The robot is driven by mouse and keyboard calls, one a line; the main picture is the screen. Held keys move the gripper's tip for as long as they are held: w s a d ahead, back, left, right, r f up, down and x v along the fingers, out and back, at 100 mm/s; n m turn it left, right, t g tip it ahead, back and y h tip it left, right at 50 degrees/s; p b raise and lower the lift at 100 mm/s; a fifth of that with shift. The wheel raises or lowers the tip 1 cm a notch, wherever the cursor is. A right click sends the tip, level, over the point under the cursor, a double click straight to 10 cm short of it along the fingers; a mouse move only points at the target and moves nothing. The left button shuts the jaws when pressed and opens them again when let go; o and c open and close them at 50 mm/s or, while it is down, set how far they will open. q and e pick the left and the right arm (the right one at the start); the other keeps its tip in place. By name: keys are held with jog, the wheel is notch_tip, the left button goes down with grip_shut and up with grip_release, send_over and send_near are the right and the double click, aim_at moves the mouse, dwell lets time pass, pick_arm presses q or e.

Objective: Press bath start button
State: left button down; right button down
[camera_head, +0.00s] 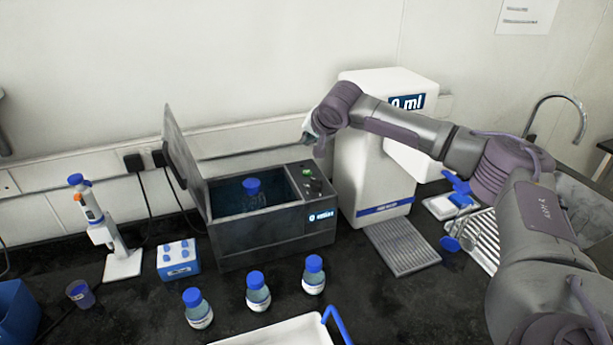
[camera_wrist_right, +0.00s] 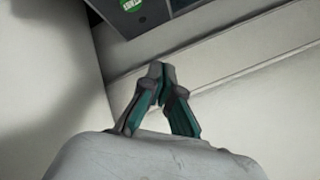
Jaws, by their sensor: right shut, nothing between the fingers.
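The bath (camera_head: 262,238) is a dark grey box with its lid (camera_head: 186,150) raised at the left. A bottle with a blue cap (camera_head: 252,186) stands in its well. On the panel at the right of the well is a green button (camera_head: 307,172); a green button (camera_wrist_right: 131,5) also shows at the top edge of the wrist view, partly cut off. My right gripper (camera_head: 310,134) is above and behind the panel, near the white dispenser, apart from the button. In the wrist view its fingertips (camera_wrist_right: 160,70) are together and empty. My left gripper is not in view.
A white dispenser (camera_head: 365,180) stands right of the bath, with a grey grate (camera_head: 402,246) before it. Several blue-capped bottles (camera_head: 258,292) stand in front of the bath. A blue rack (camera_head: 178,262) and a pipette stand (camera_head: 123,265) are at the left.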

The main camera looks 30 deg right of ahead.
aim_at(308, 173)
notch_tip(308, 173, down, 6)
jog(key=b, duration=0.4)
jog(key=shift+f, duration=0.45)
dwell(0.9)
jog(key=shift+f, duration=0.4)
jog(key=shift+s+f, duration=0.1)
jog(key=shift+f, duration=0.35)
dwell(0.7)
jog(key=shift+r+p, duration=0.7)
jog(key=shift+r, duration=0.15)
